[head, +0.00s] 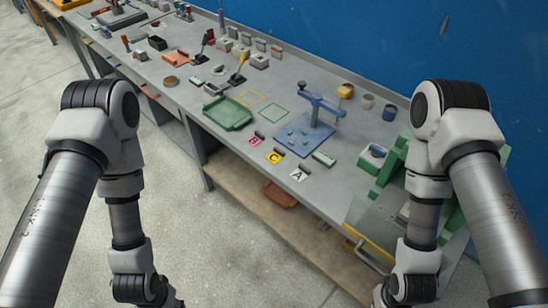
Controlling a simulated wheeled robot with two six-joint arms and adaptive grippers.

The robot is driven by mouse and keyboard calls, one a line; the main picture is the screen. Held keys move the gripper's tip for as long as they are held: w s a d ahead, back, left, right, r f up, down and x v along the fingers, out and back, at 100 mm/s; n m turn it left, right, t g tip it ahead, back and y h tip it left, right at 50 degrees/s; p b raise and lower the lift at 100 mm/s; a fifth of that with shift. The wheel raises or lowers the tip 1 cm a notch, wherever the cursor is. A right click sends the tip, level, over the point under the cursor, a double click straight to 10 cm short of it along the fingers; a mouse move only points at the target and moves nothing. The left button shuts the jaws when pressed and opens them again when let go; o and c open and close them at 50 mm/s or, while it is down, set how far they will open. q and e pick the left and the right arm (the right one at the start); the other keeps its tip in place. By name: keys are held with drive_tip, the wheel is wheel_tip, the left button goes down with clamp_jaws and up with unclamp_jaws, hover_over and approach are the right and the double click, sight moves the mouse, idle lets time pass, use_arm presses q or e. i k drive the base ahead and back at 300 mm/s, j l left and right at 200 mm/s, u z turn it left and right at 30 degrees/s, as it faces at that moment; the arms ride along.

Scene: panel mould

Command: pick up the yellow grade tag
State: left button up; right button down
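The yellow grade tag (274,157), marked with a dark letter C, lies near the front edge of the grey workbench (190,95). A pink tag (255,140) marked B lies to its left, and a white tag (298,175) marked A lies to its right. Each tag has a small dark piece at its upper edge. My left arm comes down at the left and my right arm at the right, both over the near side. Both grippers are below the picture's lower edge, so their fingers are hidden. Nothing touches the yellow tag.
A blue stand (311,125) with a lever is behind the tags. A green tray (228,112) is to their left, a grey block (324,159) to their right. Green blocks (388,165) fill the right end. Several small tools and blocks cover the far left bench. A blue wall closes the back.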

sight(276, 156)
drive_tip(key=i+j+z, duration=0.15)
drive_tip(key=z, duration=0.3)
drive_tip(key=i+j+z, duration=0.2)
drive_tip(key=z, duration=0.2)
drive_tip(key=i+j+z, duration=0.15)
drive_tip(key=z, duration=0.3)
drive_tip(key=j, duration=0.1)
